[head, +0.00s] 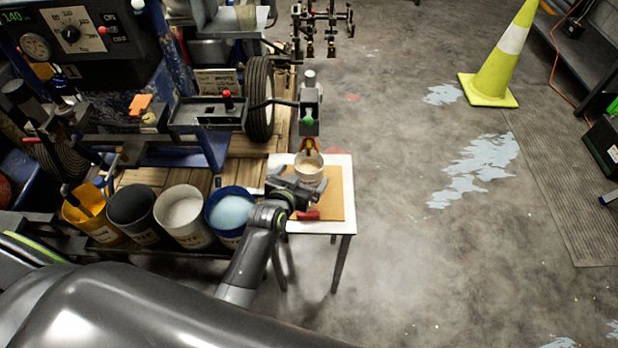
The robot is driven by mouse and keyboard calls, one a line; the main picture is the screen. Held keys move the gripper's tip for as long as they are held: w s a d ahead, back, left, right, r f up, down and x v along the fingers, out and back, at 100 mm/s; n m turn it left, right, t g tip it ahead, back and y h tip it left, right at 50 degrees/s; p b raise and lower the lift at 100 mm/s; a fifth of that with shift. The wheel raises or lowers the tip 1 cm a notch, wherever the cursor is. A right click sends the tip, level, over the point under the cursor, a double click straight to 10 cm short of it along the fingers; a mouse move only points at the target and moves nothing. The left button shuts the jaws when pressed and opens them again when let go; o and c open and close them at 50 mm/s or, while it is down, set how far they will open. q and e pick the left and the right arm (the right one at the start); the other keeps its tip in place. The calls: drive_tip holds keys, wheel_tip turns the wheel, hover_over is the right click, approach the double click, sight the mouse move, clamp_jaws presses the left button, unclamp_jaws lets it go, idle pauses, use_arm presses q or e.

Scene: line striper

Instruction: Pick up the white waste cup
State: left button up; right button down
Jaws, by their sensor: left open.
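The white waste cup (309,166) stands on the small white side table (340,222), near its back edge. Something pale beige shows inside the cup. My left gripper (300,182) is over the table at the cup's near left side. Its jaws are open and partly hidden by the wrist; I cannot tell whether they touch the cup. Just behind the cup is an orange-brown nozzle (308,146) under a grey fitting with a green knob. My right gripper is not in view.
Several buckets, including a blue one (230,212) and a white one (182,213), stand left of the table. The striper's wheel (260,98) and control panel are behind. A tan board (334,202) and a red item lie on the table. The floor to the right is open up to a yellow cone (500,58).

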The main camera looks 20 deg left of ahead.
sight(314, 160)
use_arm(q)
drive_tip(key=shift+b+x, duration=2.1)
drive_tip(key=shift+x, duration=0.2)
drive_tip(key=shift+w+b, duration=0.35)
drive_tip(key=shift+w, duration=0.1)
drive_tip(key=shift+r, duration=0.1)
drive_tip(key=c, duration=1.3)
drive_tip(key=shift+c, duration=0.9)
drive_tip(key=shift+r, duration=0.2)
